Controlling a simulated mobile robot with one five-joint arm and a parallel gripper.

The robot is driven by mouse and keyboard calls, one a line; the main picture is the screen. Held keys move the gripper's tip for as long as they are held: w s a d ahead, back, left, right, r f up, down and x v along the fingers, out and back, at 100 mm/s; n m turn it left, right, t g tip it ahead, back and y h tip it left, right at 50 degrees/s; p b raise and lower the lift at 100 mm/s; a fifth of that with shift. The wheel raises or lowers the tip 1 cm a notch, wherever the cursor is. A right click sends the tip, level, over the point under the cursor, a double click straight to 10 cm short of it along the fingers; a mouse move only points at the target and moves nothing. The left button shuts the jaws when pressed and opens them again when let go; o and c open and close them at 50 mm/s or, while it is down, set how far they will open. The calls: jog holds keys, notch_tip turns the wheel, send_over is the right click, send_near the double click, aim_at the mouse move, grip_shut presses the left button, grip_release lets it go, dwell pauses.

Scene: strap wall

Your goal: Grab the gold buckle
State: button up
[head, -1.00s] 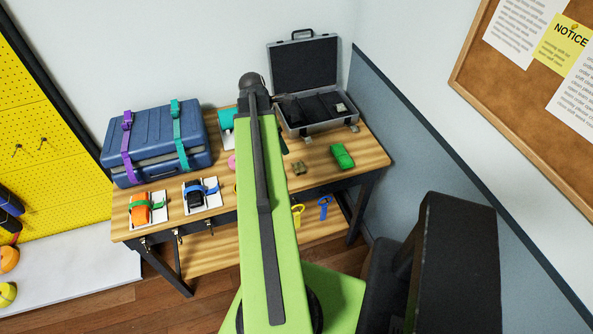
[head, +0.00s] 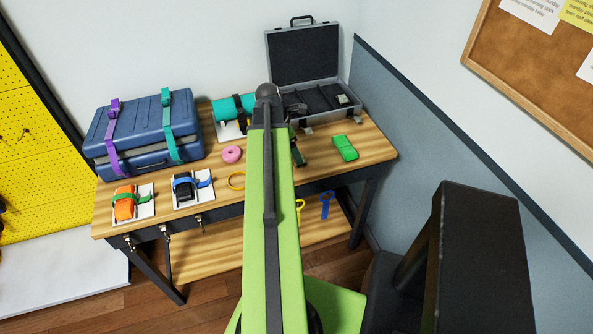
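I cannot make out a clearly gold buckle. A small dark green item (head: 297,153) shows at the right edge of my green arm, on the wooden table; the small brownish piece seen near there earlier is not clearly visible. A small pale piece (head: 343,99) lies in the open grey case (head: 335,116). My arm hides the middle of the table.
A blue suitcase (head: 140,140) with purple and teal straps stands at the left of the table (head: 215,165). A wall stands at right.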

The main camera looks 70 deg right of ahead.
jog(key=b+x, duration=0.5)
jog(key=shift+s+d+f, duration=0.1)
jog(key=shift+d, duration=0.3)
jog(key=c, duration=1.6)
jog(key=shift+o, duration=0.2)
jog(key=shift+r+p, duration=0.3)
jog(key=shift+p, duration=0.05)
